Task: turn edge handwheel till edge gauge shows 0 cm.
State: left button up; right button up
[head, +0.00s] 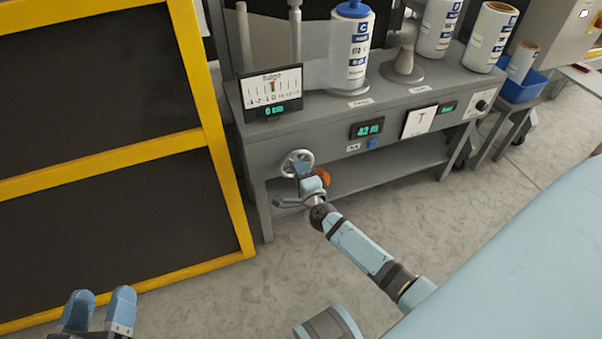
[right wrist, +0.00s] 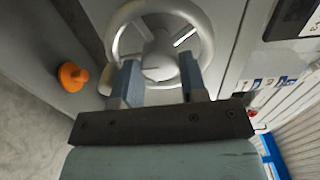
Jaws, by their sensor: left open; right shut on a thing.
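The grey handwheel (head: 297,163) is on the front of the grey machine at its left end. In the right wrist view the round rim and spokes of the handwheel (right wrist: 117,45) fill the top middle. My right gripper (head: 303,170) is at the handwheel. In the right wrist view its fingers (right wrist: 160,78) sit either side of the hub area, shut on the wheel. The edge gauge (head: 272,93) stands above, with a scale, a pointer near the middle and a small green readout that looks like 0 cm. My left gripper (head: 100,312) is open and empty at lower left.
An orange knob (head: 323,177) is beside my right gripper, also in the wrist view (right wrist: 72,77). A 42-like readout (head: 367,128) and blue button (head: 372,144) are to the right. White rolls (head: 351,50) stand on top. A yellow-framed dark panel (head: 215,120) stands left.

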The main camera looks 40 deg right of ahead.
pick_arm(q)
jog(key=shift+f, duration=0.15)
pick_arm(e)
jog(key=shift+m, duration=0.3)
jog(key=o, duration=0.6)
jog(key=shift+o, duration=0.2)
pick_arm(q)
jog(key=shift+n+t, duration=0.3)
jog(key=shift+t, duration=0.5)
jog(key=r+p, duration=0.1)
jog(key=r, duration=0.1)
jog(key=r+p, duration=0.2)
jog(key=shift+s+a+r, duration=0.15)
jog(key=shift+s+r, duration=0.05)
pick_arm(e)
jog(key=v, duration=1.4)
jog(key=shift+a, duration=0.1)
